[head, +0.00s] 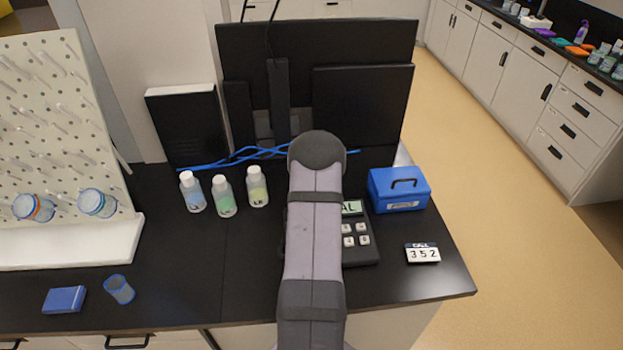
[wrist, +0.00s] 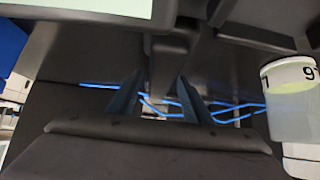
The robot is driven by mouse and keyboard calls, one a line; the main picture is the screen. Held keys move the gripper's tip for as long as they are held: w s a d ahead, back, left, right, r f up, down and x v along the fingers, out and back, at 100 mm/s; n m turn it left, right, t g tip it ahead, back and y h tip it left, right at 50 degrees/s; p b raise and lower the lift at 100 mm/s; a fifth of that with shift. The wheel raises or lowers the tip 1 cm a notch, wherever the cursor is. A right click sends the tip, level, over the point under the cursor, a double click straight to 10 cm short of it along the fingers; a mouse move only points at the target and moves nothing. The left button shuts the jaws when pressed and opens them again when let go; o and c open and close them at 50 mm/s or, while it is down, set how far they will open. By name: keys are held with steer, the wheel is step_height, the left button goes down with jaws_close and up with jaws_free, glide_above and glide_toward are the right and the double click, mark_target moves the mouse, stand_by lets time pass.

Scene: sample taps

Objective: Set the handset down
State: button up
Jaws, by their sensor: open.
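The desk phone (head: 362,252) stands on the black bench, partly behind my arm in the head view. Its green display and several pale keys show at its right side. In the wrist view, part of its pale display (wrist: 85,6) shows at the top left. My gripper (wrist: 160,80) is open, its two dark fingers apart. A dark grey shape (wrist: 172,45) shows just beyond the fingertips; I cannot tell whether it is the handset. No handset is clearly visible in the head view, where my arm hides the phone's left part and my fingers.
Three capped bottles (head: 223,197) stand left of my arm; one bottle (wrist: 292,98) shows in the wrist view. A blue box (head: 399,189) and a card reading CALL 352 (head: 422,253) are on the right. Monitors (head: 362,105) and blue cables (head: 215,164) are behind.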

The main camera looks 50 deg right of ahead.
steer(key=b+v, duration=0.1)
steer(key=v, duration=1.1)
steer(key=shift+r, duration=0.1)
steer(key=a+n+g+y, duration=0.3)
steer(key=a+n+y, duration=0.15)
steer(key=a, duration=2.15)
steer(key=s+a+n+g+y, duration=0.1)
steer(key=s+a+n, duration=0.1)
steer(key=s+a, duration=0.4)
steer(key=s+a+n+g+y, duration=0.1)
steer(key=s+a, duration=0.5)
steer(key=a, duration=0.6)
steer(key=shift+r+n+g, duration=0.5)
steer(key=shift+n+g, duration=0.2)
steer(key=shift+n, duration=0.05)
steer(key=shift+a, duration=0.1)
